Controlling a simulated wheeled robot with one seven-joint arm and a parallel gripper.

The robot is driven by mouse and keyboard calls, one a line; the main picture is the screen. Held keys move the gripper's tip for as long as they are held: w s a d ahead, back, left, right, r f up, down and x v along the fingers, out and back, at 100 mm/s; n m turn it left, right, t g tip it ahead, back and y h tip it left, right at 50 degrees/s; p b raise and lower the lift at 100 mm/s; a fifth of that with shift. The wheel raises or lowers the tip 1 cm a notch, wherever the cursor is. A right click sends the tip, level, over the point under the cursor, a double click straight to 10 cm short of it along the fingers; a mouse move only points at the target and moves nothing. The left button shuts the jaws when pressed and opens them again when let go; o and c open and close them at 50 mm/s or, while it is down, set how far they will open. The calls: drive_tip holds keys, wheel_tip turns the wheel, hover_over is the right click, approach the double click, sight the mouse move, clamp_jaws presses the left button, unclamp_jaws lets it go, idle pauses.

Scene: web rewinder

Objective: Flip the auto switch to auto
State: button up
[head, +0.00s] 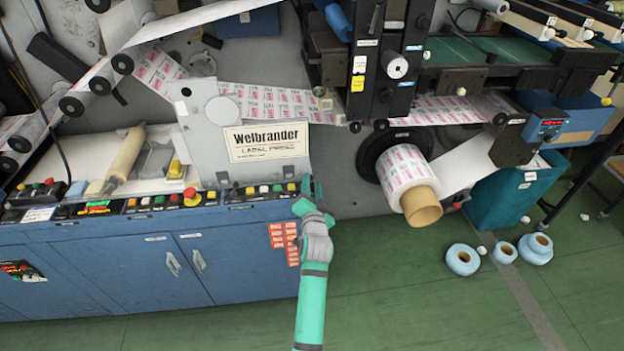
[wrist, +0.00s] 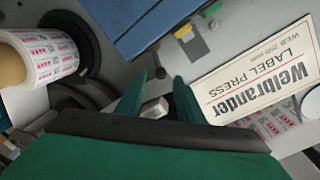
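My green gripper (head: 307,188) is at the right end of the blue control panel (head: 236,198), beside a row of coloured buttons (head: 263,190). In the wrist view my gripper (wrist: 160,84) has its two fingers apart, with a gap between them. A small grey metallic block (wrist: 155,108) shows in that gap, close to the gripper body; I cannot tell whether it is a switch or whether it is touched. The auto switch cannot be picked out by its label in either view. My gripper and arm hide the panel's right end in the head view.
The Welbrander sign (head: 266,143) stands behind the panel, and in the wrist view it is upside down (wrist: 265,75). A printed label roll (head: 405,175) juts out to the right. A red mushroom button (head: 191,196) is farther left. Blue rolls (head: 462,259) lie on the green floor.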

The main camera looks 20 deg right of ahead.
drive_tip(key=v, duration=0.6)
drive_tip(key=shift+s, duration=0.2)
drive_tip(key=shift+a, duration=0.1)
drive_tip(key=s+a+f+n+y, duration=0.2)
drive_tip(key=s+a+f+n, duration=0.3)
drive_tip(key=s, duration=0.7)
drive_tip(key=s+a+f+n+y, duration=0.1)
drive_tip(key=s+a+f+n, duration=0.2)
drive_tip(key=s+a+f, duration=0.6)
drive_tip(key=s+a+r+n+y, duration=0.1)
drive_tip(key=s+a+r, duration=0.2)
drive_tip(key=s, duration=0.5)
drive_tip(key=s+a+r+n+y, duration=0.1)
drive_tip(key=s+a+r+n, duration=0.1)
drive_tip(key=s+a, duration=0.3)
drive_tip(key=s+a+r+n+y, duration=0.1)
drive_tip(key=s+a+r, duration=0.3)
drive_tip(key=s, duration=0.9)
drive_tip(key=shift+a+r+n, duration=0.4)
drive_tip(key=shift+r+n, duration=0.1)
drive_tip(key=shift+n, duration=0.2)
